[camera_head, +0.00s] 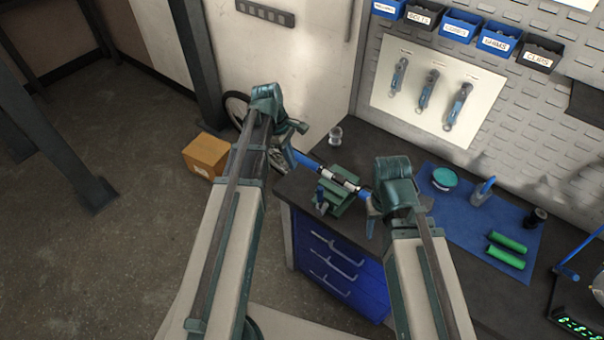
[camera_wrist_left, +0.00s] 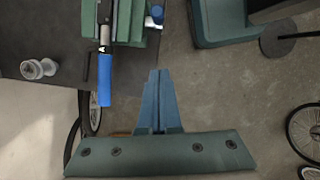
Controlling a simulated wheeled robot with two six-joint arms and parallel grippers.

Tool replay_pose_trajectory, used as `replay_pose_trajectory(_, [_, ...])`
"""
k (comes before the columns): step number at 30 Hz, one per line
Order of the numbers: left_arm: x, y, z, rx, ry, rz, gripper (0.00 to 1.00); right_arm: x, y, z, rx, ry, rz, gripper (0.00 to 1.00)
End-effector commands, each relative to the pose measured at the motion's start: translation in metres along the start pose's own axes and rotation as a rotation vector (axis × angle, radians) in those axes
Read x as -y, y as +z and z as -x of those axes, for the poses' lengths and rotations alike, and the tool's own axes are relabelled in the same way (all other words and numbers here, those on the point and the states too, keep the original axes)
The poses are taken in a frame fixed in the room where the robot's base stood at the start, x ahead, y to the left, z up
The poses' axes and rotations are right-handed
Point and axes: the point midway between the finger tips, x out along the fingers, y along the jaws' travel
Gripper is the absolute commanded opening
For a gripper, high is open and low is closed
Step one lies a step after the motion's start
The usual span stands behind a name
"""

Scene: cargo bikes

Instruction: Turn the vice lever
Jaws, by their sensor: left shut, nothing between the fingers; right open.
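A green vice (camera_head: 341,199) stands on the dark bench top near its left end. A black and silver rod with a blue end (camera_head: 306,161) lies across its jaws. A small blue part (camera_head: 320,196), perhaps the lever, shows on the vice's front left side; a blue part also shows beside the vice in the left wrist view (camera_wrist_left: 157,14). My left gripper (camera_head: 290,157) is shut and empty, just left of the rod's blue end; its blue fingers meet in the left wrist view (camera_wrist_left: 160,95). My right gripper (camera_head: 371,214) is open, right of the vice; its fingers are partly hidden.
A blue drawer cabinet (camera_head: 338,262) is under the bench. A blue mat (camera_head: 470,225) on the right holds green grips (camera_head: 507,249) and a teal round tin (camera_head: 444,178). A clear jar (camera_head: 335,136) stands behind the vice. A cardboard box (camera_head: 206,154) is on the floor.

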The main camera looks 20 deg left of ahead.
Motion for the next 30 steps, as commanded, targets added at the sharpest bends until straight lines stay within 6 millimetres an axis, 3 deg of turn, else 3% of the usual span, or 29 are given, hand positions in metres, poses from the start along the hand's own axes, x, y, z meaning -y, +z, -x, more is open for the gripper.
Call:
replay_pose_trajectory(6, [0.0,-0.002,-0.036,-0.001,0.0,-0.001,0.0,0.003,-0.002,-0.035,0.0,0.001,0.005,0.5])
replay_pose_trajectory(20, [0.0,-0.002,-0.099,-0.001,0.0,-0.002,0.0,0.009,-0.005,-0.095,0.0,0.003,0.014,0.5])
replay_pose_trajectory(24, [0.001,0.02,-0.098,-0.001,0.0,-0.005,0.0,0.008,-0.005,-0.088,0.0,0.003,0.014,0.5])
replay_pose_trajectory(30, [0.0,0.035,-0.102,-0.001,0.0,-0.003,0.0,0.008,-0.005,-0.087,0.0,0.003,0.014,0.5])
